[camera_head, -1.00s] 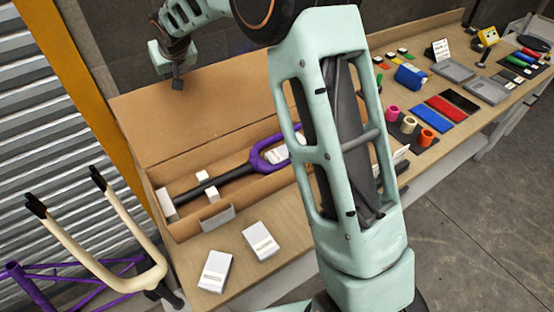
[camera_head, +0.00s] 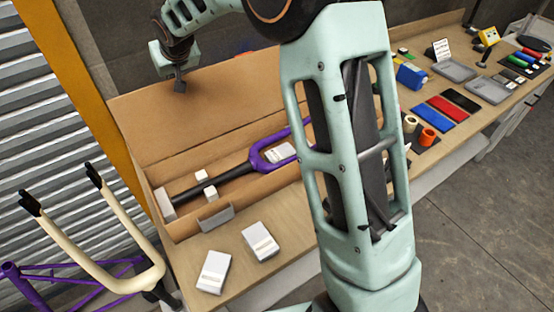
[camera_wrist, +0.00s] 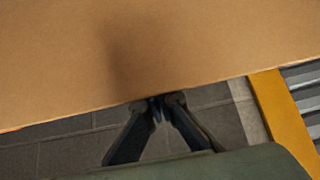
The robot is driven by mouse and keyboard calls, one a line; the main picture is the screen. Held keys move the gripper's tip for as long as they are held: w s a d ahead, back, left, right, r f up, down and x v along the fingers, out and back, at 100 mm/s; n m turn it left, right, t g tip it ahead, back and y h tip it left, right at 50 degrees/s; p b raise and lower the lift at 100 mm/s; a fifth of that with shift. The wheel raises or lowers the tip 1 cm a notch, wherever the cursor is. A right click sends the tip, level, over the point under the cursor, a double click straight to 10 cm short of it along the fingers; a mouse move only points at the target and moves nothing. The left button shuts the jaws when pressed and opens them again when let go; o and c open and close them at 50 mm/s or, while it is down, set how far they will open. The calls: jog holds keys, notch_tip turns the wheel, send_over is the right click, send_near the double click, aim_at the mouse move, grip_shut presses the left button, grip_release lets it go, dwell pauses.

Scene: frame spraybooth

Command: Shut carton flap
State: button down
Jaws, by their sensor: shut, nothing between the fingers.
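A long brown carton (camera_head: 160,185) lies on the bench. Its back flap (camera_head: 190,112) stands raised. Inside lies a purple fork (camera_head: 268,158) with a dark steerer tube and white blocks. My gripper (camera_head: 180,88) is shut and empty at the flap's upper edge, left of its middle. In the wrist view, the flap (camera_wrist: 150,50) fills the upper part, and my shut fingertips (camera_wrist: 158,100) sit at its edge. I cannot tell whether they touch it. My arm hides the carton's right end.
Two white boxes (camera_head: 260,241) (camera_head: 213,271) lie on the bench in front of the carton. A cream fork (camera_head: 100,245) stands at the left, near an orange post (camera_head: 85,90). Trays, coloured blocks and rolls fill the bench at the right.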

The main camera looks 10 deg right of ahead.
aim_at(183, 95)
jog(key=shift+s+f, duration=0.1)
jog(key=shift+f, duration=0.1)
jog(key=shift+s+d+r+b, duration=0.1)
jog(key=shift+s+d+b, duration=0.2)
jog(key=shift+s, duration=0.25)
jog(key=shift+s+d+r+b, duration=0.15)
jog(key=shift+s+b, duration=0.2)
jog(key=shift+s, duration=0.2)
jog(key=shift+f, duration=0.1)
jog(key=shift+s+d+b, duration=0.25)
jog(key=shift+s, duration=0.3)
jog(key=shift+s+d+b, duration=0.2)
jog(key=shift+s+b, duration=0.05)
jog(key=shift+s, duration=0.3)
jog(key=shift+s+d+b, duration=0.2)
jog(key=shift+s, duration=0.4)
jog(key=shift+s+d+b, duration=0.15)
jog(key=shift+s+d, duration=0.05)
jog(key=shift+s, duration=0.4)
